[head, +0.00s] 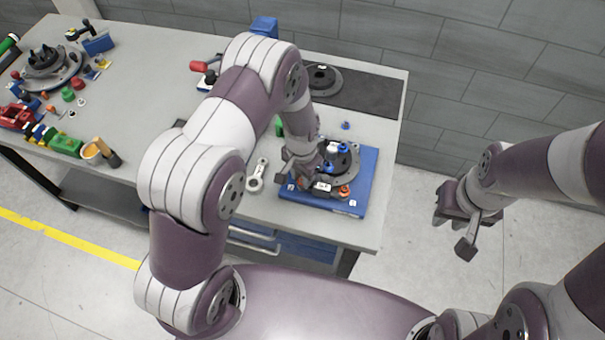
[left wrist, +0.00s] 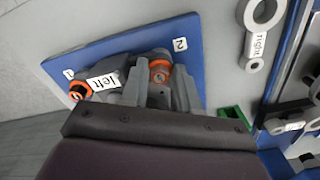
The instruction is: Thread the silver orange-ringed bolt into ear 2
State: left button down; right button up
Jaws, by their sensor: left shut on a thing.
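The blue fixture plate (head: 368,172) lies near the table's front right corner, with a dark round chassis part on it. My left gripper (left wrist: 160,92) is low over the plate, its fingers around the orange-ringed bolt (left wrist: 160,69) beside the mark "2" (left wrist: 180,44). The bolt's lower part and ear 2 are hidden by the fingers, so seating cannot be told. A second orange-ringed bolt (left wrist: 79,91) stands by the mark "1"; it also shows in the head view (head: 344,190). A grey link labelled "left" (left wrist: 103,83) lies between the marks. My right gripper (head: 456,220) is open and empty, off the table.
A grey link labelled "right" (left wrist: 258,42) lies on the table beside the plate. A dark mat (head: 365,92) with a round part is behind. A small blue piece (head: 346,125) lies behind the plate. Many coloured parts crowd the far left; the table's middle is mostly clear.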

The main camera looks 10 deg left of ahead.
pick_arm(q)
jog(key=m, duration=0.5)
jog(key=shift+s+a+f, duration=0.15)
jog(key=shift+s+f, duration=0.2)
jog(key=shift+s, duration=0.05)
jog(key=c, duration=0.9)
grip_release()
jog(key=shift+o, duration=0.6)
jog(key=shift+s+d+r, duration=0.15)
jog(key=shift+d, duration=0.15)
jog(key=shift+w+a, duration=0.3)
jog(key=shift+w, duration=0.05)
jog(key=shift+d, duration=0.1)
jog(key=shift+w, duration=0.1)
jog(key=shift+r, duration=0.1)
